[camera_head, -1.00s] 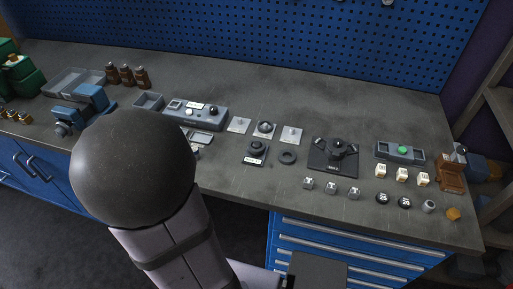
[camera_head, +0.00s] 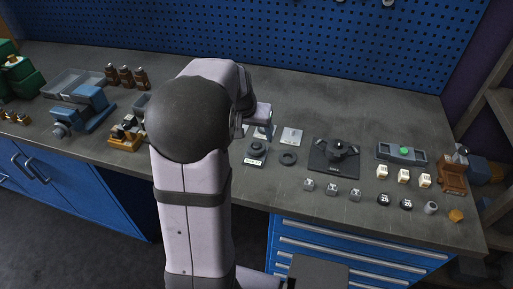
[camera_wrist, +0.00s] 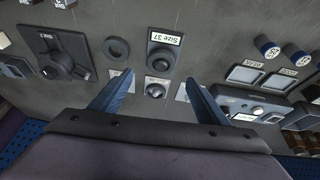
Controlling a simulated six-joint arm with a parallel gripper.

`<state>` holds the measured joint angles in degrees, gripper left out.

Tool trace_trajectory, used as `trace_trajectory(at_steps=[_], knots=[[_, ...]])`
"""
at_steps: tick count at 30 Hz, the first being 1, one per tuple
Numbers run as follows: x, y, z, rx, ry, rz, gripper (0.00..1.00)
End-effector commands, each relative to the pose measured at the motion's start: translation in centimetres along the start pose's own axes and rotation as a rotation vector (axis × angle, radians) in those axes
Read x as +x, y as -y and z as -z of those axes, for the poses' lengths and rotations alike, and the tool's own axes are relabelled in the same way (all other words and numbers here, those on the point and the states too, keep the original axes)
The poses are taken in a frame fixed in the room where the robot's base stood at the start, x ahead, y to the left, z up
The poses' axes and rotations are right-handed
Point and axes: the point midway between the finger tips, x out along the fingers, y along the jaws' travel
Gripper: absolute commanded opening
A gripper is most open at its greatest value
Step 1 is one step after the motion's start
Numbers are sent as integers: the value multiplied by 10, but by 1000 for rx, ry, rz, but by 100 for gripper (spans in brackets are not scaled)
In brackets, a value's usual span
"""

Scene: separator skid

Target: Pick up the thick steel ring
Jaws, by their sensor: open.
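A dark, thick ring (camera_head: 288,158) lies flat on the bench, between a labelled block and a square black fixture; I take it for the steel ring. It also shows in the wrist view (camera_wrist: 116,47), upper left of centre. My gripper (camera_wrist: 160,78) is open and empty, with its two blue fingers spread above a small plate with a domed part (camera_wrist: 158,88). The ring is outside the fingers, beyond the left fingertip. In the head view my gripper (camera_head: 265,132) is behind and left of the ring, and the arm hides part of it.
The block labelled "Size 37" (camera_wrist: 164,48) stands beside the ring, and the black fixture with a knob (camera_head: 335,157) is on its other side. A plate with a peg (camera_head: 291,137) stands behind it. Bench in front of the ring is clear.

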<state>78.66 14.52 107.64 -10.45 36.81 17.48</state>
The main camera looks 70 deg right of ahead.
Motion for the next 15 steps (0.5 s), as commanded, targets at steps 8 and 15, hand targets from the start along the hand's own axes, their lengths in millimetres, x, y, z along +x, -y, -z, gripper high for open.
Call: trace_trajectory(at_steps=[8,15], knots=[[2,0,-1,114,-5,-1,69],[13,0,-1,114,0,-2,69]])
